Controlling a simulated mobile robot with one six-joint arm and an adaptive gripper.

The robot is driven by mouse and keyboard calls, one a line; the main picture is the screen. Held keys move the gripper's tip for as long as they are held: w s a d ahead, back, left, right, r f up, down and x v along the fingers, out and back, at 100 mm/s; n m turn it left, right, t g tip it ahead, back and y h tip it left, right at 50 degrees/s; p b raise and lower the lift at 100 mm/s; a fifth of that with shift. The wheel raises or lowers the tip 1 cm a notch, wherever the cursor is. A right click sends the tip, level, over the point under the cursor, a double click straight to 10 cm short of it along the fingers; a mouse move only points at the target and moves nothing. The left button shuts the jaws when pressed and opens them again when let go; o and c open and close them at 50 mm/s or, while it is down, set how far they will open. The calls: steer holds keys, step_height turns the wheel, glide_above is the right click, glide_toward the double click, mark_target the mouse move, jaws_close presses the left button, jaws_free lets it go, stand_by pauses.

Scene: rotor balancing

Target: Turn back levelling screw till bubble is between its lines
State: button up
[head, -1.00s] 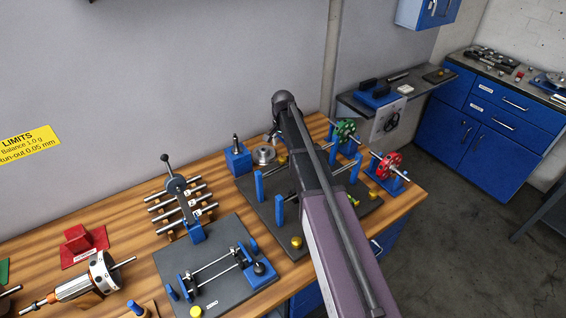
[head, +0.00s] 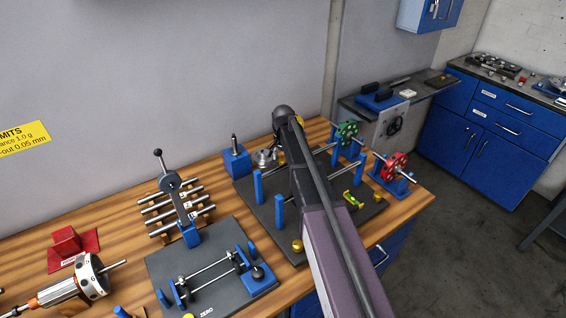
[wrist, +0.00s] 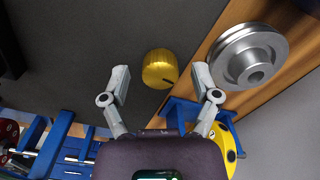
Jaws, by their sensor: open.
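A brass levelling screw (wrist: 160,69) with a dark mark on it stands at the dark base plate's edge in the wrist view. My gripper (wrist: 161,76) is open, with one finger on each side of the screw; whether either finger touches it I cannot tell. In the head view my arm hides the gripper. The bubble level (head: 353,199), a yellow-green vial in a brass-coloured holder, lies on the balancing stand's dark plate (head: 325,222), right of my arm. It is too small to read the bubble. Another brass screw (head: 297,247) is at the plate's front corner.
A silver stepped pulley (wrist: 248,58) is close to my right finger in the wrist view. Blue posts (head: 279,213) and rails stand on the plate. A green wheel (head: 346,134) and a red wheel (head: 394,166) are at right. A second dark fixture (head: 213,268) stands at left.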

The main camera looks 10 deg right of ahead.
stand_by(0.3)
jaws_close()
steer(key=shift+n, duration=0.3)
steer(key=n, duration=0.3)
steer(key=shift+n, duration=1.7)
